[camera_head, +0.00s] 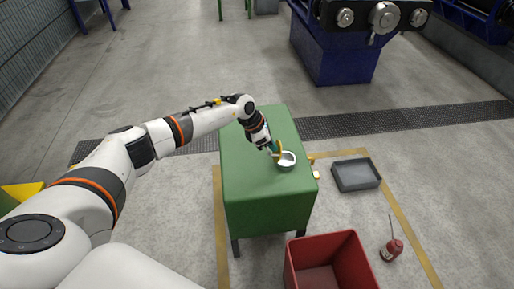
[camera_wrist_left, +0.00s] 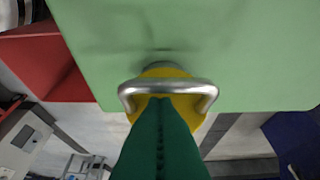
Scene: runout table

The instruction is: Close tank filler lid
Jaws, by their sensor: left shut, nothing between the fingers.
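The green tank (camera_head: 262,185) stands in the middle of the head view. A silver filler neck (camera_head: 287,165) sits on its top near the right edge. The yellow lid is partly hidden behind my left gripper (camera_head: 275,149) in the head view and seems raised at the neck's left side. In the left wrist view the yellow lid (camera_wrist_left: 180,74) carries a bent metal handle (camera_wrist_left: 180,88). The green fingers of my left gripper (camera_wrist_left: 161,105) are shut and empty, close against the handle; I cannot tell whether they touch it. My right gripper is not in view.
A red bin (camera_head: 325,262) stands in front of the tank at the right. A grey tray (camera_head: 357,176) and a red oil can (camera_head: 391,249) are on the floor to the right. A small yellow part (camera_head: 316,175) shows at the tank's right side. The tank's top is otherwise clear.

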